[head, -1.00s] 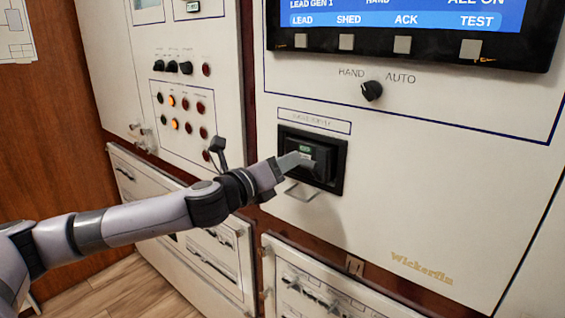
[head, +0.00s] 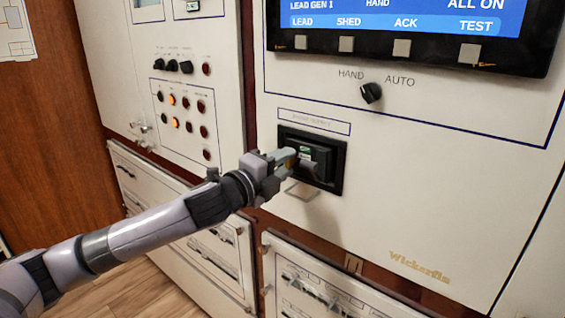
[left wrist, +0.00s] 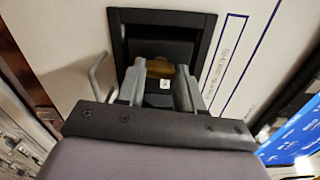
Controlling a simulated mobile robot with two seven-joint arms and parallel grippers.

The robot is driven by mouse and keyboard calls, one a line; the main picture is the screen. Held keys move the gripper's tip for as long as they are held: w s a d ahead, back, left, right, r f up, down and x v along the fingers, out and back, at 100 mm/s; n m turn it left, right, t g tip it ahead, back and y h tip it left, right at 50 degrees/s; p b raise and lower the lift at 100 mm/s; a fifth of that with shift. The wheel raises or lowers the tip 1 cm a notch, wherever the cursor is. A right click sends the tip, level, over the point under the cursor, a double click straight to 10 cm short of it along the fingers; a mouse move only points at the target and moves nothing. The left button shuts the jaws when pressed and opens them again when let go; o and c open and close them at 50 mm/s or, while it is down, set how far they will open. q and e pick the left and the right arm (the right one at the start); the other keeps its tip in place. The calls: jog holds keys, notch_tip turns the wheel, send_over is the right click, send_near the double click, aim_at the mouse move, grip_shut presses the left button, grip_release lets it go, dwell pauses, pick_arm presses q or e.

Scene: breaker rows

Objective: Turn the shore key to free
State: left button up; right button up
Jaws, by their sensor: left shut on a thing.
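A black breaker unit (head: 320,168) is set in a dark square frame on the cream panel, under a blue-edged label plate (head: 314,121). My left gripper (head: 294,158) is at the front of this unit, shut on its handle. In the left wrist view, a brownish piece of the handle (left wrist: 160,68) shows between my two fingers (left wrist: 158,88), with a small white mark below it. The fingers hide part of the handle. I cannot make out the shore key for certain. Small metal fittings (head: 140,128) on the left panel are too small to read. My right gripper is out of view.
A wire bail (head: 298,190) sticks out below the breaker frame. Above are a HAND/AUTO knob (head: 371,92) and a blue screen (head: 400,18). The left panel carries lamps and knobs (head: 178,66). Drawer units stand below, close to my left arm.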

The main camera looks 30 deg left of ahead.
pick_arm(q)
jog(key=shift+n, duration=0.7)
jog(key=o, duration=0.8)
jog(key=shift+c, duration=0.2)
jog(key=shift+s, duration=0.1)
jog(key=shift+s+a+f, duration=0.1)
jog(key=shift+s+f, duration=0.05)
jog(key=shift+s, duration=0.45)
jog(key=shift+s+a+b, duration=0.15)
jog(key=shift+s+b, duration=1.05)
jog(key=shift+s, duration=1.65)
